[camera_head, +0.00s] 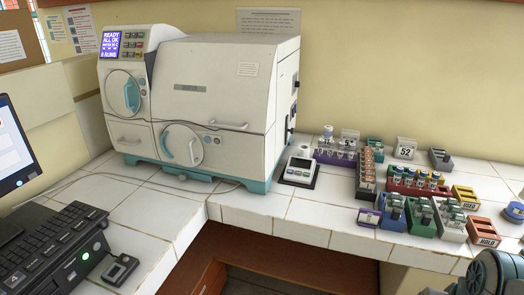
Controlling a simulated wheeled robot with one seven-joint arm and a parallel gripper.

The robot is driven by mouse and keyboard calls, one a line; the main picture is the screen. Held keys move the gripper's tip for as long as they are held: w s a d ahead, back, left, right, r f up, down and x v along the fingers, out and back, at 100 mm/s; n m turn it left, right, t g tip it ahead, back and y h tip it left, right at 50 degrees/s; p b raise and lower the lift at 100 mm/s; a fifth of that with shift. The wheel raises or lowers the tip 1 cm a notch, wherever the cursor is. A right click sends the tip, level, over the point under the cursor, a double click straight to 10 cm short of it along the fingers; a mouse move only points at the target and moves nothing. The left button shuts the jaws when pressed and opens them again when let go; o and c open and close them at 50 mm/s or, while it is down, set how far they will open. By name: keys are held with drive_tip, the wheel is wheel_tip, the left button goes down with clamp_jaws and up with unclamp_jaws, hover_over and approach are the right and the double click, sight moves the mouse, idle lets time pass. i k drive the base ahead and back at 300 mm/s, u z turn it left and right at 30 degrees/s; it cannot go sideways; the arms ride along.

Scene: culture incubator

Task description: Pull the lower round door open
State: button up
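The culture incubator (225,75) is a white machine with a teal base, standing on the tiled counter. The door looks closed, flat against the front. An upper round door (119,88) with a teal handle is higher up on the left, and also looks closed. My gripper does not show; only a grey-blue part, probably of my arm, is at the bottom right corner.
Right of the machine are a small device with a screen (299,171) and several colored racks of vials, such as the red rack (397,188). A monitor (14,150) and keyboard (45,245) are at left. The counter before the lower door is mostly clear.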

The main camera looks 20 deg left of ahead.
sight(179, 142)
drive_tip(key=u, duration=1.8)
drive_tip(key=i, duration=0.1)
drive_tip(key=z, duration=0.1)
drive_tip(key=k, duration=0.3)
drive_tip(key=u, duration=0.7)
drive_tip(key=i, duration=0.8)
drive_tip(key=z, duration=0.6)
drive_tip(key=i, duration=0.5)
drive_tip(key=z, duration=0.4)
